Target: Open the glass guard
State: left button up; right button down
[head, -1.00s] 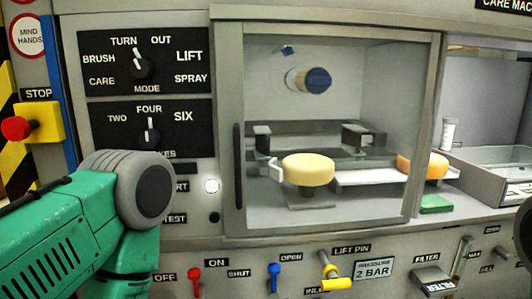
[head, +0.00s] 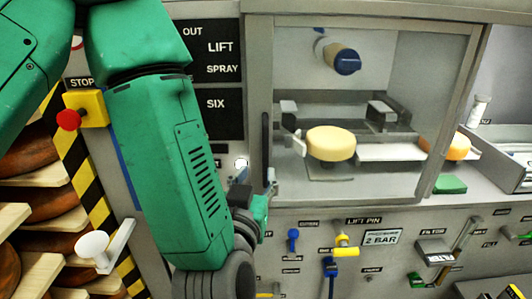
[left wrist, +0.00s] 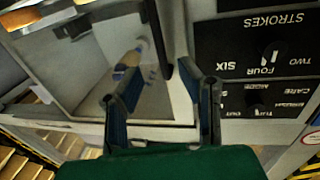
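The glass guard (head: 385,75) is a clear pane in a grey metal frame and appears closed over the cheese chamber. Its dark vertical handle (head: 265,140) is on the left frame edge; the handle also shows in the left wrist view (left wrist: 157,38). My left gripper (head: 257,177) points up just below the lower end of the handle. In the left wrist view its two blue-padded fingers (left wrist: 158,70) are apart, with the handle beyond and between their tips. I cannot tell whether they touch it. My right gripper is not in view.
Behind the glass sits a pale cheese wheel (head: 331,143) under a blue-tipped cylinder (head: 347,62). The black dial panel (head: 220,105) is left of the guard, partly behind my arm. A red stop button (head: 69,120) and shelves of cheese are farther left. Blue (head: 293,240) and yellow levers line the panel below.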

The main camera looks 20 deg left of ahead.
aim_at(265, 152)
pick_arm(q)
jog(key=w, duration=0.3)
jog(key=w+p, duration=0.1)
jog(key=w, duration=0.2)
jog(key=w+a, duration=0.1)
jog(key=w, duration=0.2)
jog(key=shift+w+a+r+p, duration=0.1)
jog(key=shift+w+r+p, duration=0.05)
jog(key=shift+w+p, duration=0.15)
grip_shut()
